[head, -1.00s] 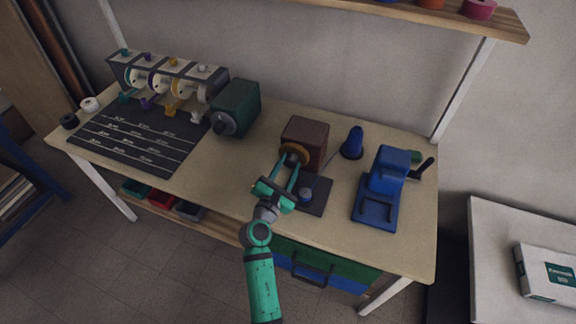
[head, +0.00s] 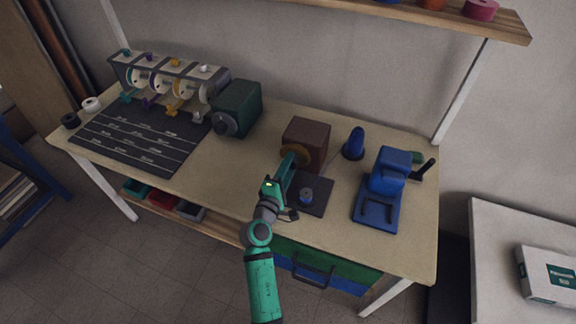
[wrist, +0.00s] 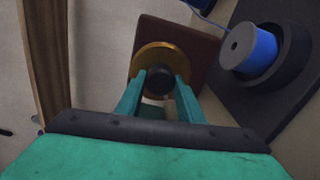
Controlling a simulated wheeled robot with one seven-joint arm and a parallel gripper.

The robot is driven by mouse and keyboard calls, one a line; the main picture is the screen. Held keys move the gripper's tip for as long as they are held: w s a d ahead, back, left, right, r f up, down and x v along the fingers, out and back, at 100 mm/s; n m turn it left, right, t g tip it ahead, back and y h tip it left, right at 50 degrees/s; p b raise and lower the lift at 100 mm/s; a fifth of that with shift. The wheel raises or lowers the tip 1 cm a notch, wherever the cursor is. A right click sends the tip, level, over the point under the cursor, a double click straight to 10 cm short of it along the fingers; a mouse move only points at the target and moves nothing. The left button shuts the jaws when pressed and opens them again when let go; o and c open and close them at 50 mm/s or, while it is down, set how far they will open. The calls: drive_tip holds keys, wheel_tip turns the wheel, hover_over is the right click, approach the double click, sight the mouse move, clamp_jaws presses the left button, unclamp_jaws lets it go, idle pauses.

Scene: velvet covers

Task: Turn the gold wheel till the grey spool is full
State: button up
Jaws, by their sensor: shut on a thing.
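The gold wheel (head: 297,151) is mounted on the front of a brown box (head: 309,133) on the bench. In the wrist view the gold wheel (wrist: 150,54) has a dark round knob (wrist: 158,80) at its centre. My gripper (head: 290,160) is shut on that knob, one finger on each side, as the wrist view (wrist: 159,85) shows. The grey spool (head: 306,193) stands on a dark plate right of my gripper. In the wrist view the grey spool (wrist: 236,46) carries blue thread around it; how full it is I cannot tell exactly.
A blue cone (head: 353,143) and a blue device with a dark handle (head: 378,190) stand to the right. A green motor-like box (head: 238,107), a rack of coloured spools (head: 165,78) and a dark marked mat (head: 140,139) lie left.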

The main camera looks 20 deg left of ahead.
drive_tip(key=m, duration=0.7)
drive_tip(key=shift+d, duration=0.1)
drive_tip(key=m, duration=0.6)
drive_tip(key=shift+m, duration=0.5)
drive_tip(key=shift+d, duration=0.1)
drive_tip(key=o, duration=1)
drive_tip(key=shift+o, duration=0.3)
drive_tip(key=s, duration=1)
drive_tip(key=shift+s+a, duration=0.3)
drive_tip(key=shift+s, duration=0.1)
